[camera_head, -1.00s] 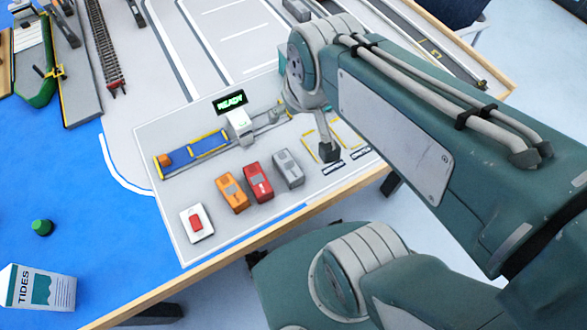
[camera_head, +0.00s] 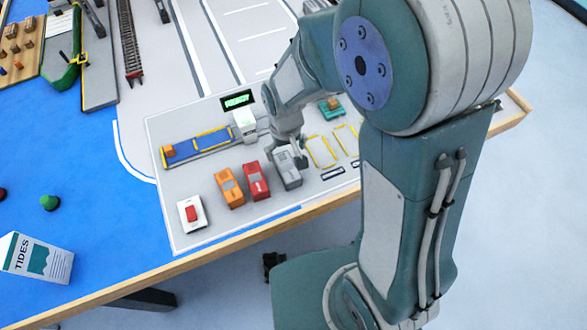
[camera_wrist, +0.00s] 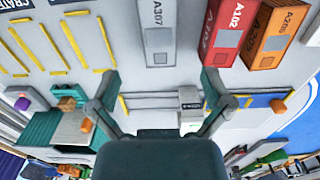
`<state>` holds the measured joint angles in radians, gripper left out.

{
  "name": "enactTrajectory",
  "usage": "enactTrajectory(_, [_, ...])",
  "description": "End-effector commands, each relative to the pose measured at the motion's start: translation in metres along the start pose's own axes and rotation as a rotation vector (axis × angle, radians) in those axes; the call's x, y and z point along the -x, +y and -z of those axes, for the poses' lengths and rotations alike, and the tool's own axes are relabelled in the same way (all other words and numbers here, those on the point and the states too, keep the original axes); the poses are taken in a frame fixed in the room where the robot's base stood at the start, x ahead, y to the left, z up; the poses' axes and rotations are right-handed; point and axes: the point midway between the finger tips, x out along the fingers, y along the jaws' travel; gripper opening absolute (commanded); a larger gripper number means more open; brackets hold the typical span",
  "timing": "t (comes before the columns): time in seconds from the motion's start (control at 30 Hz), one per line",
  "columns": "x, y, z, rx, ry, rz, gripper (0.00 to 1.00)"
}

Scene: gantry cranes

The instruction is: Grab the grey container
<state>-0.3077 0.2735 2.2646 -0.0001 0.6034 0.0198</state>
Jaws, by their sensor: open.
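The grey container (camera_head: 289,177) stands on the pale board near the table's front edge, right of the red container. In the wrist view the grey container (camera_wrist: 157,36), marked A307, lies upper middle. My gripper (camera_head: 286,156) is open and empty at the far end of the grey container in the head view. In the wrist view my gripper (camera_wrist: 159,80) has its two fingers spread wide, one on each side of the grey container's line. Whether a finger touches the container cannot be told.
The red container (camera_head: 257,181) stands close to the left of the grey one, with the orange container (camera_head: 230,188) beyond it. A white crane (camera_head: 245,121) is behind. Yellow-marked bays (camera_head: 322,151) lie right. A red button box (camera_head: 192,214) is front left.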

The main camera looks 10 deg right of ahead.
Motion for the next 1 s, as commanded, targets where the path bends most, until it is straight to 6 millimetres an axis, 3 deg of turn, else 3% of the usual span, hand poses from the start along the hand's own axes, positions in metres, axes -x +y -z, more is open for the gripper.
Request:
enactTrajectory(0.2, [-0.036,0.001,-0.001,0.0,-0.006,0.0,1.0])
enactTrajectory(0.47, [-0.057,0.003,-0.001,-0.002,-0.004,0.001,1.0])
enactTrajectory(0.7, [-0.091,0.005,0.0,-0.001,-0.004,0.0,1.0])
enactTrajectory(1.0, [-0.099,0.005,0.001,-0.001,0.0,0.0,1.0])
